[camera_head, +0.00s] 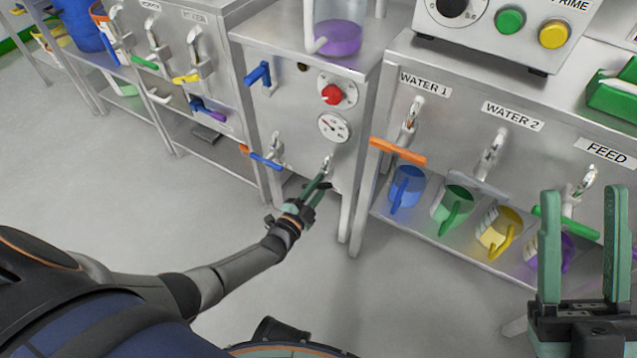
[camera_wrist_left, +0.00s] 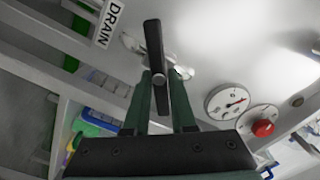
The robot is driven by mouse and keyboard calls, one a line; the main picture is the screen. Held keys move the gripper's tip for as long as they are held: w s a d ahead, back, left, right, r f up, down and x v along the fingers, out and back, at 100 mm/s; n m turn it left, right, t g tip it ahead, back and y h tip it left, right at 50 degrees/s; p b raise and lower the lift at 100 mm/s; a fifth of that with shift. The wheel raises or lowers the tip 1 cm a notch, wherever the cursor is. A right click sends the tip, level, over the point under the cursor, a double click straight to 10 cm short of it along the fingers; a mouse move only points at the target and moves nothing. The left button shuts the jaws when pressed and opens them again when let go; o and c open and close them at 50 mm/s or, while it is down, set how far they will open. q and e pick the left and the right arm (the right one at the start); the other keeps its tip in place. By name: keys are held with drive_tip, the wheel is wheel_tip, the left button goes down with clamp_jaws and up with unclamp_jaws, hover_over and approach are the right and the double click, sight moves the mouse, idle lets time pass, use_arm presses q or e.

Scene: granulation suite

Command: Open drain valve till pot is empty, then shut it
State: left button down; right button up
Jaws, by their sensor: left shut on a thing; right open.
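The drain valve (camera_head: 326,163) is on the front of the middle steel cabinet, below a round gauge. In the left wrist view its black bar handle (camera_wrist_left: 153,45) runs nearly upright through the picture, beside a DRAIN label (camera_wrist_left: 107,22). My left gripper (camera_head: 320,185) is shut on this handle; its green fingers also show in the left wrist view (camera_wrist_left: 160,80). A clear vessel (camera_head: 338,12) on top of the cabinet holds purple liquid at its bottom; its upper part is cut off. My right gripper (camera_head: 583,193) is open and empty at the lower right.
The cabinet has a red knob (camera_head: 332,94), a gauge (camera_head: 334,127) and blue-handled taps (camera_head: 258,74). To the right, taps labelled WATER 1, WATER 2 and FEED hang over coloured jugs (camera_head: 407,187). More taps stand at the left. The floor in front is clear.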

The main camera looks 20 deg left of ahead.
use_arm(q)
drive_tip(key=m, duration=0.3)
drive_tip(key=shift+f+m, duration=0.45)
drive_tip(key=shift+m, duration=1.65)
drive_tip(key=c, duration=0.8)
unclamp_jaws()
drive_tip(key=shift+o, duration=0.2)
drive_tip(key=shift+s, duration=0.1)
drive_tip(key=s+a+p, duration=0.1)
drive_tip(key=s+p, duration=0.2)
drive_tip(key=s, duration=0.9)
drive_tip(key=shift+s+p, duration=0.15)
drive_tip(key=shift+p, duration=0.25)
